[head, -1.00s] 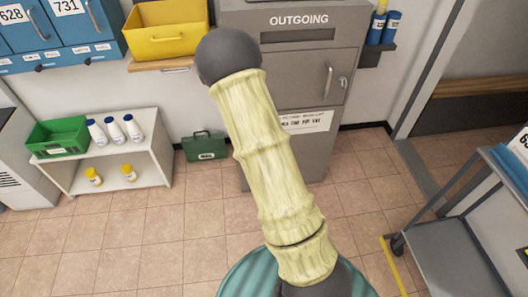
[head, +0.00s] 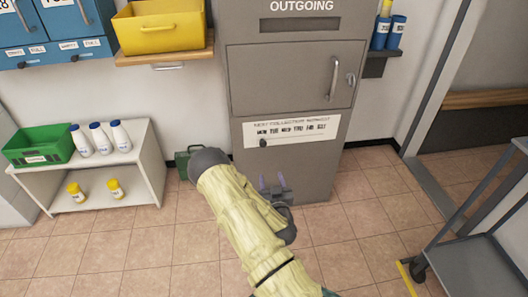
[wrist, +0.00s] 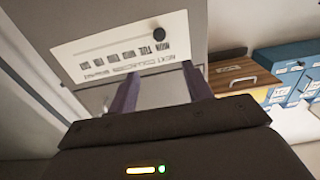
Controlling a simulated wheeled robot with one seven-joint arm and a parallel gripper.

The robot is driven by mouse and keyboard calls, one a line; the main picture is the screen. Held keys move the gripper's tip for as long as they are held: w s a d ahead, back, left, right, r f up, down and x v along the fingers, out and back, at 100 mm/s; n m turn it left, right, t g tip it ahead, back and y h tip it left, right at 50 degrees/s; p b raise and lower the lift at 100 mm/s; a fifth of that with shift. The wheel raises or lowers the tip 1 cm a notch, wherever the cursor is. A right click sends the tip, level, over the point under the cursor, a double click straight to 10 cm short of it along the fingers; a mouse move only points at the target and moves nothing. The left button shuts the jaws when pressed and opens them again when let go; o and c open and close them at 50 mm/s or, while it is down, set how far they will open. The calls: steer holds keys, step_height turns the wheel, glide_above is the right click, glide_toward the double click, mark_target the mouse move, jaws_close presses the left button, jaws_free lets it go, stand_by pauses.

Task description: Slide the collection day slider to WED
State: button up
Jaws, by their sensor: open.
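A white collection-day panel (head: 305,141) is on the lower front of the grey outgoing mailbox (head: 290,75). It carries a row of day labels, MON at the left in the head view. The round dark slider knob (head: 263,143) sits at the panel's left end, below MON. The wrist view shows the panel (wrist: 90,54) upside down, with the knob (wrist: 159,34) near MON. My gripper (head: 271,182) is open and empty, below the knob and apart from it. Its two purple fingers also show in the wrist view (wrist: 160,84), pointing toward the panel.
A yellow bin (head: 160,32) is on a wooden shelf left of the mailbox. A white shelf (head: 135,165) with bottles and a green crate (head: 38,146) stands at the left. A grey cart (head: 465,265) stands at the right. Floor before the mailbox is clear.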

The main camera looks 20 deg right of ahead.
mark_target(263, 144)
steer(key=b+x, duration=0.5)
steer(key=x, duration=1.1)
steer(key=shift+w+d+f, duration=0.1)
steer(key=shift+w+f, duration=0.05)
steer(key=shift+w, duration=0.05)
steer(key=shift+w+d, duration=0.15)
steer(key=shift+w, duration=0.35)
jaws_close()
